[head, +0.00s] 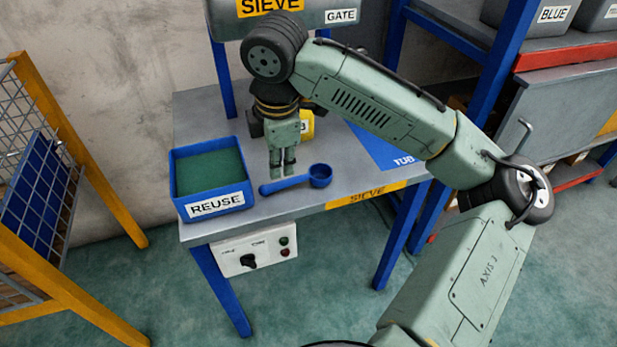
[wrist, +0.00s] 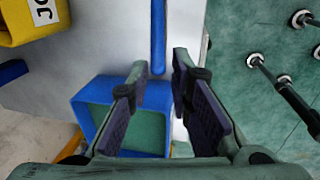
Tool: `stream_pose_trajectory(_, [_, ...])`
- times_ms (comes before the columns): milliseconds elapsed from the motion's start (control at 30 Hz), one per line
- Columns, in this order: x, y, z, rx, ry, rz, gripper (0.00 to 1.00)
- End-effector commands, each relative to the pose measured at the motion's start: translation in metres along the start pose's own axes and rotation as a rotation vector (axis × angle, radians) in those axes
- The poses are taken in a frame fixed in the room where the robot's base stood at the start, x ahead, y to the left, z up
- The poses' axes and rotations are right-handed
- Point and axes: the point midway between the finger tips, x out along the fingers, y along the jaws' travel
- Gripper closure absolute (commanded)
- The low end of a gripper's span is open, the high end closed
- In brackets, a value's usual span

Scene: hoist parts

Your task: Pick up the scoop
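The blue scoop lies on the grey table, its round cup (head: 320,176) to the right and its handle (head: 284,185) pointing left. My gripper (head: 283,174) points down just above and behind the handle. In the wrist view my gripper (wrist: 160,66) is open, with its two dark-padded fingers apart. The scoop's handle (wrist: 158,38) runs down from the top edge, its end showing at the gap between the fingertips. The cup is out of the wrist view. I cannot tell whether a finger touches the handle.
A blue tub (head: 208,203) labelled REUSE, with green contents, stands left of the scoop. A yellow container (head: 307,125) is partly hidden behind my gripper. A blue TUB mat (head: 385,148) lies at the right. The SIEVE machine (head: 335,14) hangs above; a control box (head: 255,254) sits below the table's front edge.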

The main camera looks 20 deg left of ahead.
Motion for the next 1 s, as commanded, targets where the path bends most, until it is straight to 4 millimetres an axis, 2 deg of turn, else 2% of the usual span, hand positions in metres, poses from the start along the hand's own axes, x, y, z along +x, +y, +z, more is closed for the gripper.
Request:
stream_pose_trajectory(100, [0.019,0.0,0.0,0.001,0.001,0.001,0.81])
stream_pose_trajectory(367, [0.04,0.001,-0.001,0.0,0.002,0.003,0.81])
stream_pose_trajectory(600, [0.075,0.003,-0.001,0.001,0.002,0.003,0.81])
stream_pose_trajectory(900, [0.083,0.003,-0.002,0.0,0.003,0.005,0.81])
stream_pose_trajectory(1000, [0.083,0.003,-0.002,0.0,0.003,0.006,0.86])
